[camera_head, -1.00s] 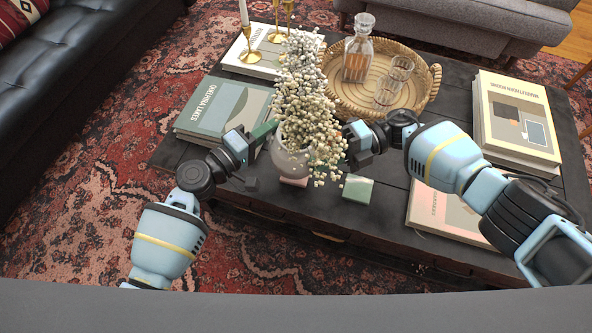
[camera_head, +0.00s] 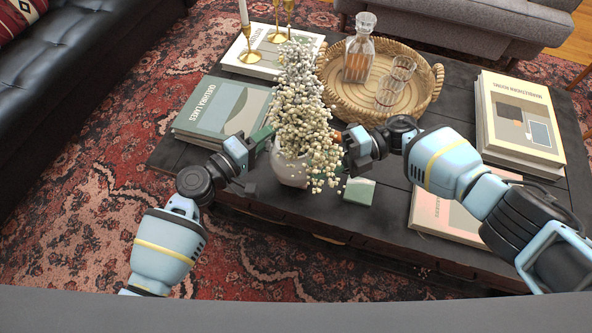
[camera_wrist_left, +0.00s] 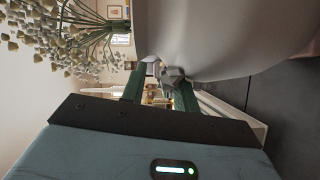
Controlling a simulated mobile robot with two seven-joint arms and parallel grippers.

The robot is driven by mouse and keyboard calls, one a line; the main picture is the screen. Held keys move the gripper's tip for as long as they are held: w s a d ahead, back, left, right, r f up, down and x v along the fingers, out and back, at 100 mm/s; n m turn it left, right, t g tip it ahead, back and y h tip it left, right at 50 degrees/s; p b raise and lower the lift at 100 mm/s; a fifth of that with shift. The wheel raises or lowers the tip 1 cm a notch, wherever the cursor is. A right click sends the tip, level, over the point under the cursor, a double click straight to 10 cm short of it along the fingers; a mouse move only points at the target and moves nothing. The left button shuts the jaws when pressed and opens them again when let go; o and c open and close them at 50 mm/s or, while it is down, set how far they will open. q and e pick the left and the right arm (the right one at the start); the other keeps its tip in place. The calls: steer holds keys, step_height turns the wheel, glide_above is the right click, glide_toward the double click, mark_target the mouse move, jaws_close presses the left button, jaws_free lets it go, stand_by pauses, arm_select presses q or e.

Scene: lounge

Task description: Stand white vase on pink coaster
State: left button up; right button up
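The white vase (camera_head: 290,172), full of small white blossoms (camera_head: 305,105), stands upright near the front edge of the dark table. It fills the top of the left wrist view (camera_wrist_left: 225,40). The pink coaster is not visible now; the vase covers its spot, and contact under the base is hidden. My left gripper (camera_head: 264,137) is at the vase's left side. In the left wrist view its green fingers (camera_wrist_left: 160,85) are apart, close beside the vase wall. My right gripper (camera_head: 344,152) is at the vase's right side, its fingertips partly hidden by blossoms.
A green coaster (camera_head: 359,191) lies right of the vase. Books (camera_head: 222,112) lie at the left, with more books (camera_head: 518,120) at the right. A wicker tray (camera_head: 428,88) with a decanter (camera_head: 358,50) and glasses stands behind. Gold candlesticks (camera_head: 250,50) stand at the back left.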

arm_select(q)
steer(key=shift+o, duration=0.4)
steer(key=shift+s+d+f, duration=0.35)
steer(key=shift+d+f, duration=0.05)
arm_select(e)
steer(key=shift+f, duration=0.1)
arm_select(q)
steer(key=o, duration=0.6)
steer(key=v, duration=0.7)
steer(key=shift+w+a+r, duration=0.2)
steer(key=shift+r, duration=0.05)
steer(key=shift+s+a+r, duration=0.2)
steer(key=shift+s+a, duration=0.05)
steer(key=shift+a, duration=0.25)
arm_select(e)
steer(key=o, duration=0.8)
